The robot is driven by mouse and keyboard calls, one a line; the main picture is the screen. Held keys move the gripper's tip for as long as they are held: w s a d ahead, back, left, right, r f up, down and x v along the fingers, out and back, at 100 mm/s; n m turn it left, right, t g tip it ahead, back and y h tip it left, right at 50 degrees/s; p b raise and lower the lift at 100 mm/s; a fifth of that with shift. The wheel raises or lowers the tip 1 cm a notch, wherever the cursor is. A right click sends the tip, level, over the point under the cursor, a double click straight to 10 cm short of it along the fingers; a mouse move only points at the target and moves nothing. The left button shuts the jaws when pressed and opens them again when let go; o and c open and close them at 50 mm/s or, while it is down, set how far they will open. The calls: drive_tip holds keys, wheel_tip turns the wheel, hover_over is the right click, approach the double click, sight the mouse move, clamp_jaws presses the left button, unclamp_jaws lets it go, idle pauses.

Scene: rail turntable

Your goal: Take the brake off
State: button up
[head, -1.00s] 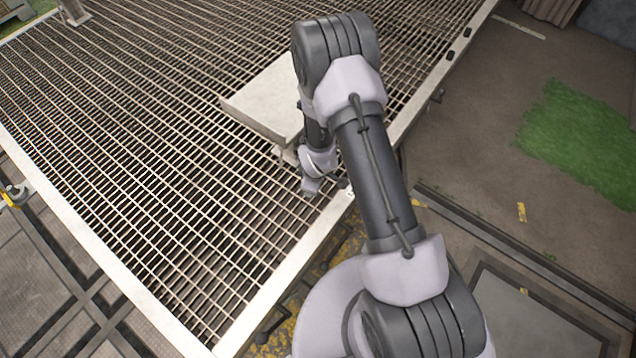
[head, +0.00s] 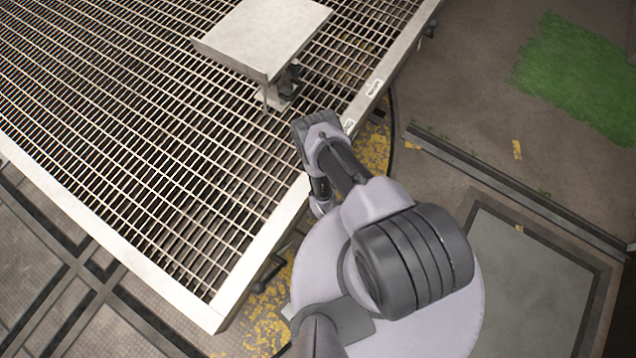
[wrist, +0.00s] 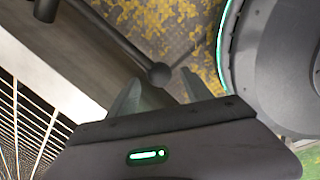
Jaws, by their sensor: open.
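In the wrist view a dark lever with a ball knob (wrist: 160,75) comes in from the upper left, beside the platform's pale side. I take it for the brake lever, though no label on it shows. My gripper (wrist: 160,84) is open, with its two fingers pointing at the lever. The knob appears in the gap between the fingertips; I cannot tell how far beyond them it is. In the head view my gripper is hidden by my arm at the platform's edge. A small dark knobbed handle (head: 259,287) shows under that edge; I cannot tell if it is the same lever.
The grated platform (head: 259,262) has a pale metal rim with small labels (head: 373,88). A flat pale plate (head: 262,40) stands on a post on the grating. Yellow worn floor lies below the edge. My round base is close on the right in the wrist view.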

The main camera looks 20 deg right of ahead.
drive_tip(key=shift+w+f+b, duration=0.15)
drive_tip(key=shift+f+b, duration=0.1)
drive_tip(key=shift+f, duration=0.5)
drive_tip(key=shift+w+f+b, duration=0.1)
drive_tip(key=shift+f+b, duration=0.15)
drive_tip(key=shift+f, duration=0.45)
clamp_jaws()
